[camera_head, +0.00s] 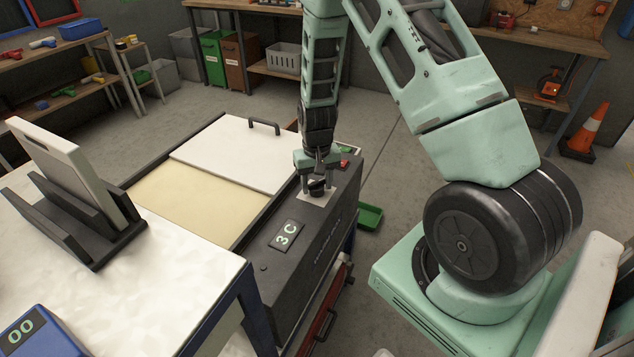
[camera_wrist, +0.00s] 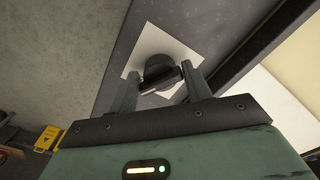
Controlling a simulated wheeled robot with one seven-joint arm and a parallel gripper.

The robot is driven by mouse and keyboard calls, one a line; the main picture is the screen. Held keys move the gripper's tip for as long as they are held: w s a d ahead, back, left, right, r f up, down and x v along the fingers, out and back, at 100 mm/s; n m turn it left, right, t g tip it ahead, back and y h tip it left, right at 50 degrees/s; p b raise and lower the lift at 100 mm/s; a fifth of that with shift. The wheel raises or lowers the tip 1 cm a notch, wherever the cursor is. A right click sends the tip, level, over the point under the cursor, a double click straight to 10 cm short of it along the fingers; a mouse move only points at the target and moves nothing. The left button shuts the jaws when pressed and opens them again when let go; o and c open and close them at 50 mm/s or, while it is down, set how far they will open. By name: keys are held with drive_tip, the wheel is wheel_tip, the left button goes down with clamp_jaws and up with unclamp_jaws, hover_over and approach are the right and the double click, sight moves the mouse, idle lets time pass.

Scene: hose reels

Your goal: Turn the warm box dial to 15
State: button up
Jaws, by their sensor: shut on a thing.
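The warm box (camera_head: 275,272) is a dark case with a cream interior and a white sliding lid (camera_head: 235,152) with a dark handle. Its display (camera_head: 286,235) appears to read "3 C". The dial (camera_head: 317,193) is a small black knob on a pale square plate at the far end of the control strip. It also shows in the wrist view (camera_wrist: 158,66). My gripper (camera_head: 316,181) points down over the dial and is shut on it, a finger on each side. The gripper mostly hides the dial's markings.
A white table (camera_head: 165,290) at the left holds a dark stand (camera_head: 75,225) with a pale panel and a blue device (camera_head: 45,340) reading "00". A green tray (camera_head: 369,217) lies on the floor right of the box. An orange cone (camera_head: 587,130) stands at the far right.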

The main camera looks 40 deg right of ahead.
sight(316, 182)
drive_tip(key=shift+w, duration=0.1)
drive_tip(key=o, duration=0.7)
drive_tip(key=shift+r, duration=0.1)
wheel_tip(316, 182, up, 17)
drive_tip(key=shift+r+b, duration=0.15)
drive_tip(key=shift+b, duration=0.25)
drive_tip(key=shift+a, duration=0.1)
